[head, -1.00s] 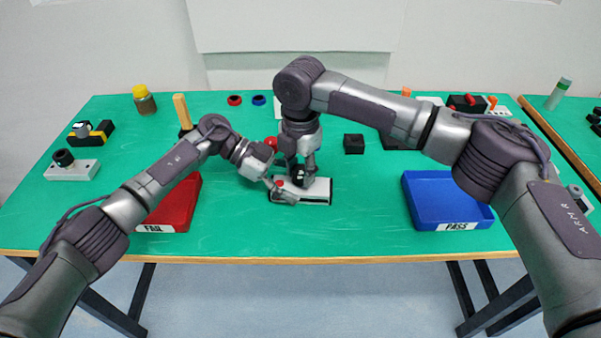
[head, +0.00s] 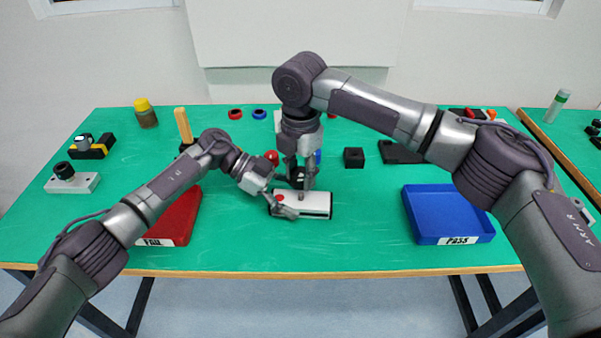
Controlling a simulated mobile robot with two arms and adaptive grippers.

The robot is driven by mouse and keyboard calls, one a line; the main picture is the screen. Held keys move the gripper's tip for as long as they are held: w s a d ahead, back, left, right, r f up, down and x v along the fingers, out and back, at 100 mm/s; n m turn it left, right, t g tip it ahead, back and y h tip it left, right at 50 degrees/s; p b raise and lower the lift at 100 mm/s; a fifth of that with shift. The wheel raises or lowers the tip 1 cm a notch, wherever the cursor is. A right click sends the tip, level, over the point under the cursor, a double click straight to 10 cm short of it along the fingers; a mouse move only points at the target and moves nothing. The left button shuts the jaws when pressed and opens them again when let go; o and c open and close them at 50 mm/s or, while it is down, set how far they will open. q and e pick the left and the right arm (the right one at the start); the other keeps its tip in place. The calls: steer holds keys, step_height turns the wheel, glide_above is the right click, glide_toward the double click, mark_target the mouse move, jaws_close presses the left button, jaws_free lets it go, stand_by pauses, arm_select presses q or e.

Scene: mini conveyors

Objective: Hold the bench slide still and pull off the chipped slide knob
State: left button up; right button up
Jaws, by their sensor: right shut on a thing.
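The bench slide (head: 316,205), a white block with a dark right edge and a red spot near its left end, lies on the green table at the centre. My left gripper (head: 282,205) is at its left end, with a finger across the front. I cannot tell whether it grips the slide. My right gripper (head: 298,184) points down just above and behind the slide's top. It is shut on the dark slide knob (head: 297,175), which is mostly hidden between the fingers. I cannot tell whether the knob touches the slide.
The red FAIL tray (head: 180,219) is left, partly behind my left arm. The blue PASS tray (head: 447,240) is right. A black block (head: 354,158), red ring (head: 235,114), blue ring (head: 259,114) and yellow-capped jar (head: 146,114) stand farther back. The table between slide and blue tray is clear.

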arm_select(q)
steer(key=o, duration=0.4)
steer(key=shift+f, duration=0.1)
steer(key=shift+o, duration=0.2)
steer(key=shift+w, duration=0.1)
